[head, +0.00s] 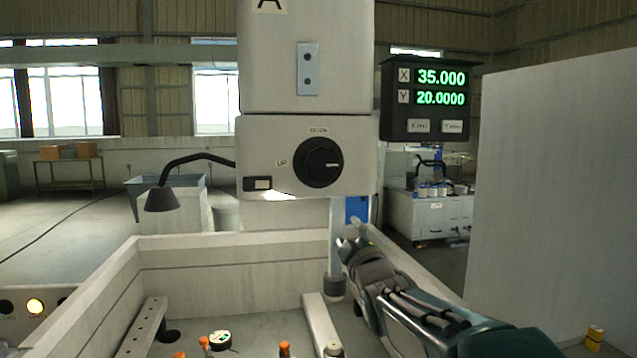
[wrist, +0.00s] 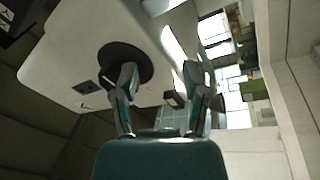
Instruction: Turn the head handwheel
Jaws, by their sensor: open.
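The head handwheel (head: 318,160) is a round black knob with a pale mark, on the front of the white machine head (head: 262,140), beside an "UP" label. My gripper (head: 350,240) is below and to the right of it in the head view, apart from it. In the wrist view the handwheel (wrist: 118,55) shows as a dark disc, partly covered by the left finger. My gripper (wrist: 160,72) is open there with nothing between its fingers. I cannot tell the exact gap to the wheel.
A black lamp (head: 162,198) on a bent arm sticks out left of the head. Below is a walled tank (head: 205,255) with orange-topped items (head: 285,348). A pale panel (head: 555,190) stands at right.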

